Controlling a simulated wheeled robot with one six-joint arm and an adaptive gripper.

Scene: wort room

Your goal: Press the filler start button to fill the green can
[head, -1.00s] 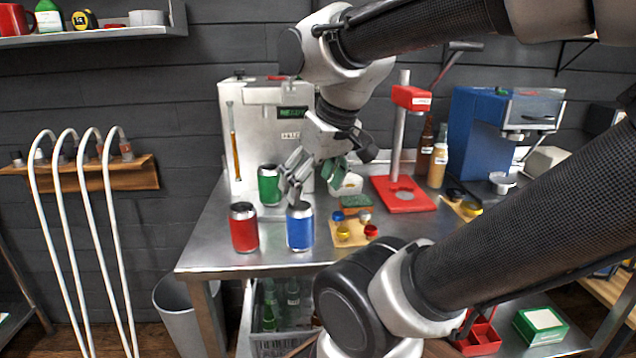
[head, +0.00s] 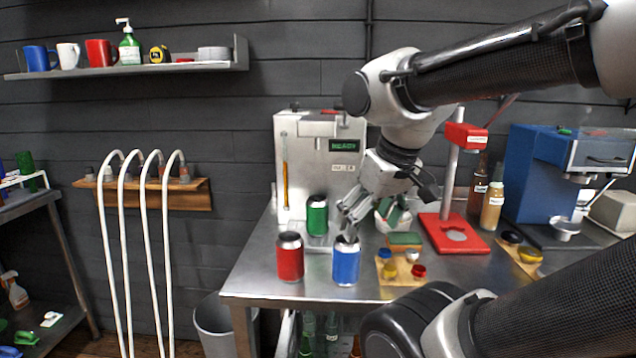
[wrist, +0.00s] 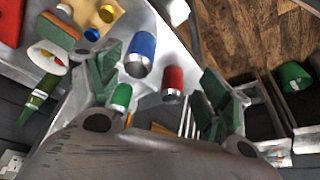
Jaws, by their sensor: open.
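The green can (head: 317,215) stands upright on the steel table at the foot of the white filler machine (head: 310,160), whose small display (head: 345,145) reads READY. A small label sits below the display; I cannot make out a start button. A red can (head: 290,257) and a blue can (head: 346,261) stand in front. My gripper (head: 350,215) is open and empty, pointing down just right of the green can and behind the blue can. In the wrist view, the green can (wrist: 121,96), blue can (wrist: 140,52) and red can (wrist: 173,82) show between and beyond the open fingers.
A wooden board with small coloured caps (head: 400,272), a sponge (head: 404,240) and a red capper stand (head: 455,236) lie to the right. Bottles (head: 492,207) and a blue machine (head: 545,175) stand farther right. White hoses (head: 143,240) hang at the left.

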